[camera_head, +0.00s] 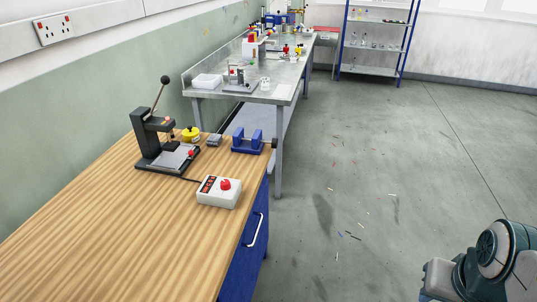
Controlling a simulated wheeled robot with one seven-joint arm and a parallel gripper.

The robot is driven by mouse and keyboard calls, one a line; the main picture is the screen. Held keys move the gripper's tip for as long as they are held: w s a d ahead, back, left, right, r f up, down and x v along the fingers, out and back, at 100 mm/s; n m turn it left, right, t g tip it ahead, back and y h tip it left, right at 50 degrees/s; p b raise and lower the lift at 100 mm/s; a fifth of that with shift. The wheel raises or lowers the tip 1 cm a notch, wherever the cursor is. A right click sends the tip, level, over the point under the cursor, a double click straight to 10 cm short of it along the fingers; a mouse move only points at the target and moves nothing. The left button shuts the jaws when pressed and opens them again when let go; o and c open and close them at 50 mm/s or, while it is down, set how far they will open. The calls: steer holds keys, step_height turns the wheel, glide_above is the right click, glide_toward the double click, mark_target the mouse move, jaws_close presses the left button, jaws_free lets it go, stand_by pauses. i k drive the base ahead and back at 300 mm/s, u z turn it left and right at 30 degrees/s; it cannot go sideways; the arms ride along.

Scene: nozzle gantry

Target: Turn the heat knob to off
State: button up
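A red heat knob (225,184) sits on top of a white control box (217,199) near the right edge of the wooden bench. The box has a dark label panel with red marks on its left; the knob's pointing direction is too small to read. A cable runs from the box toward a black lever press (150,135) with an upright handle. My gripper does not show; only a teal and grey part of my arm is at the lower right, well apart from the box.
The wooden bench (110,230) has bare room in front. A blue vise (247,143), a yellow round item (191,134) and a small grey block (214,140) stand behind the box. A metal table (284,84) and shelf (376,45) are farther back. The floor on the right is open, with scattered scraps.

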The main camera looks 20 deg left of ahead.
mark_target(226, 185)
steer(key=u, duration=0.4)
steer(key=i, duration=0.95)
steer(key=u, duration=0.75)
